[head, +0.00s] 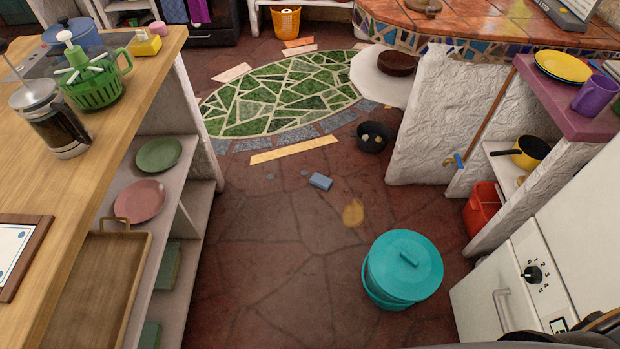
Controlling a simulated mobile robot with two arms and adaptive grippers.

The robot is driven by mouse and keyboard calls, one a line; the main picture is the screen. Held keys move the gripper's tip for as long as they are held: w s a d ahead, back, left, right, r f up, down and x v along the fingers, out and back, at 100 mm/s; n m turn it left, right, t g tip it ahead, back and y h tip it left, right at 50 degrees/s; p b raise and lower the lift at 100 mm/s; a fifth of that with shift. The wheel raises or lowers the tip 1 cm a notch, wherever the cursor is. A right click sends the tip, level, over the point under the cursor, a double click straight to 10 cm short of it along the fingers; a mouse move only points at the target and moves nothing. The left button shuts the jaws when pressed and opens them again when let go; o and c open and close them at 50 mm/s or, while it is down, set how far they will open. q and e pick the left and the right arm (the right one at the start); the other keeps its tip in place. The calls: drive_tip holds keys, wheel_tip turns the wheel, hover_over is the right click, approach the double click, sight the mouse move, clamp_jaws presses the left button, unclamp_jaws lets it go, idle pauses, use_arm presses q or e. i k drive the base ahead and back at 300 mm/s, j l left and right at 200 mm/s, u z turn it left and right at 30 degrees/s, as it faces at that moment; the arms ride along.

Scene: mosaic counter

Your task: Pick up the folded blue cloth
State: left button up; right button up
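A small blue block-like item (320,181), which looks like the folded blue cloth, lies on the brown stone floor in the middle of the head view. It lies apart from the things around it, and its folds are too small to make out. Neither of my grippers shows in the head view.
A teal lidded bucket (386,291) stands on the floor nearer to me. A black bowl (372,138) and a yellowish spill (353,213) are near the blue item. A wooden counter (90,165) bounds the left, a white stove (545,265) the right. Floor between is mostly open.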

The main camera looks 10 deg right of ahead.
sight(319, 180)
drive_tip(key=i+j, duration=0.1)
drive_tip(key=i, duration=0.6)
drive_tip(key=i+j+z, duration=0.1)
drive_tip(key=i, duration=0.6)
drive_tip(key=i+z, duration=0.4)
drive_tip(key=i, duration=0.15)
drive_tip(key=i+j+z, duration=0.15)
drive_tip(key=i+z, duration=0.25)
drive_tip(key=i, duration=0.15)
